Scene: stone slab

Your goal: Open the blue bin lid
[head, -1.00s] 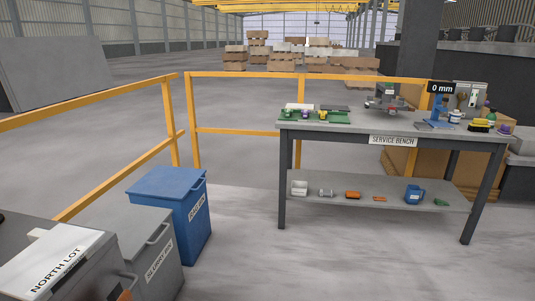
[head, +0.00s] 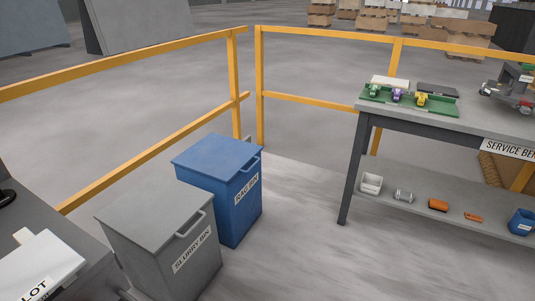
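The blue bin (head: 235,205) stands on the floor left of the middle in the head view, with a white label on its front. Its blue lid (head: 214,154) lies flat and closed on top. A handle (head: 248,165) runs along the lid's front right edge. Neither of my grippers shows in the head view.
A grey bin (head: 165,235) with a closed lid stands close beside the blue bin, nearer to me. A grey surface with a white labelled block (head: 38,265) is at lower left. Yellow railings (head: 245,95) run behind the bins. The service bench (head: 420,125) stands right; floor between is clear.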

